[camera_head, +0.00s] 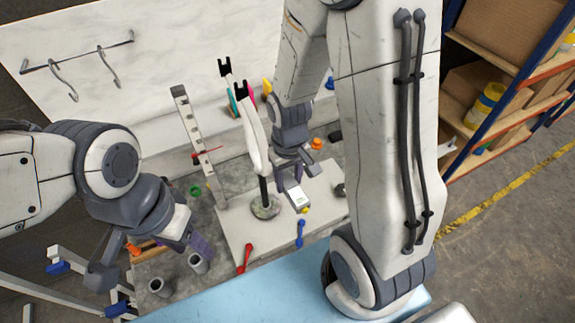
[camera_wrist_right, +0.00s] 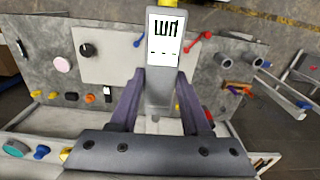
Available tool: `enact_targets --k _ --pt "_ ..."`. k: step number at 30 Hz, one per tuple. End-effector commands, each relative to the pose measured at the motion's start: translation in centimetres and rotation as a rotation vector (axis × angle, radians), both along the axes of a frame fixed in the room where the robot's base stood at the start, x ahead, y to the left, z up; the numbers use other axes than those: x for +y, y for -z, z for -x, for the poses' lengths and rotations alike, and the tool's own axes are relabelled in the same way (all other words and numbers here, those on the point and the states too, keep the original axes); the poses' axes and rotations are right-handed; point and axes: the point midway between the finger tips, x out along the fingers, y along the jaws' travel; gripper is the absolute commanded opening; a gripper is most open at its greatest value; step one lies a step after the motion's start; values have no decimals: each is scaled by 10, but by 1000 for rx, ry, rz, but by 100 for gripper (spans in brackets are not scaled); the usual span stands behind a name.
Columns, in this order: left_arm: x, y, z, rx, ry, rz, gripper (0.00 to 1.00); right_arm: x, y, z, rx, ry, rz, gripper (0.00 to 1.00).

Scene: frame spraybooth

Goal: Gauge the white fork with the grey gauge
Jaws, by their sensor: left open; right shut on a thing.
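The white fork (camera_head: 254,142) stands with its prongs up and black tips at the top. Its dark stem is in a round stand (camera_head: 265,207) on a light board. The grey gauge (camera_head: 297,194) has a lit screen with dark characters and dashes; it also shows in the right wrist view (camera_wrist_right: 162,85). My right gripper (camera_head: 290,170) is shut on the gauge, just right of the fork's stem and apart from it. My left gripper (camera_head: 197,242) is open at the left, above grey cups, away from the fork. The fork does not show in the right wrist view.
A notched post (camera_head: 190,125) with a red pointer stands left of the fork. A red tool (camera_head: 244,258) and a blue tool (camera_head: 300,233) lie in front on the board. Grey cups (camera_head: 160,287) stand at the lower left. A shelf (camera_head: 510,75) is at the right.

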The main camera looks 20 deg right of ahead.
Motion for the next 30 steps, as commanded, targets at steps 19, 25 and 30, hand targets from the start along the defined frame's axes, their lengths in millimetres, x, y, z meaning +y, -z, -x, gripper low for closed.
enact_targets --k 19,25,30 --pt "0 -6 0 0 1 0 50 1 -3 -9 0 -1 0 0" --pt "0 -10 0 0 1 0 50 2 -3 -28 -1 -1 0 0" --pt "0 -12 0 0 2 0 50 3 -2 -41 1 -1 0 0"
